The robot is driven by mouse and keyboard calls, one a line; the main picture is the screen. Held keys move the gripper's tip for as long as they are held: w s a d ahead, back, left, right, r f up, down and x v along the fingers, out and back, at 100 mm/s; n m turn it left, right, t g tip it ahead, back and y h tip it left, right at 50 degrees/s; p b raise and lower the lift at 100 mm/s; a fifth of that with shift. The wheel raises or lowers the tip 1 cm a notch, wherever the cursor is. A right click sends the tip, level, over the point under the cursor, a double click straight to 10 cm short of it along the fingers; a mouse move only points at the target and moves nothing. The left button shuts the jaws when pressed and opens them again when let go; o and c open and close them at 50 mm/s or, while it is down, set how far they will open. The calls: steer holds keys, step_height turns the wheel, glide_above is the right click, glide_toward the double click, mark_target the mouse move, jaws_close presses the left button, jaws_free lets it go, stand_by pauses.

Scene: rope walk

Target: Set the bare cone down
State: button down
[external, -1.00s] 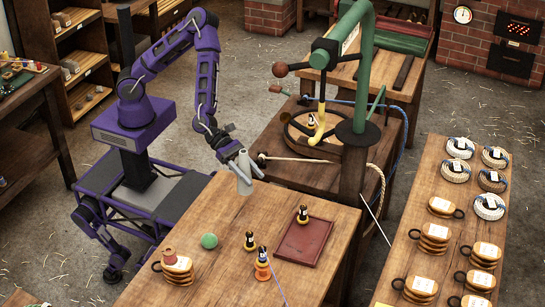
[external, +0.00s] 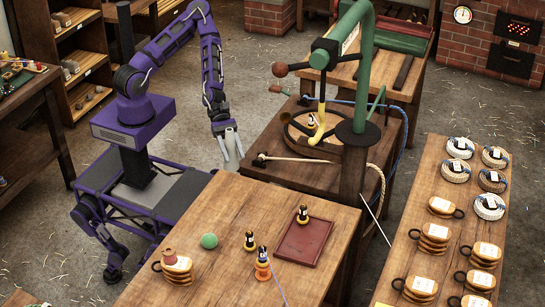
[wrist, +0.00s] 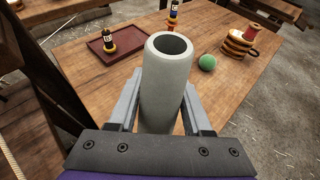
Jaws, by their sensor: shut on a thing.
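The bare cone (wrist: 162,90) is a plain pale grey hollow tube, its dark open end showing in the wrist view. My gripper (external: 230,160) is shut on it, one finger on each side. In the external view the cone (external: 231,144) is partly covered by the fingers. It is held in the air by the back left corner of the wooden table (external: 225,225); the exact height is hard to tell.
A green-posted machine (external: 357,130) stands behind.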

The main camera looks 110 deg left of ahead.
mark_target(234, 170)
step_height(234, 170, down, 9)
steer(key=b, duration=0.2)
steer(key=shift+r+b, duration=0.15)
steer(key=shift+b, duration=0.2)
steer(key=shift+r, duration=0.1)
steer(key=shift+c, duration=1.7)
jaws_free()
steer(key=shift+a+r, duration=0.1)
steer(key=p+v, duration=0.4)
steer(key=v, duration=0.7)
steer(key=shift+s+a+r, duration=0.2)
steer(key=shift+s, duration=0.05)
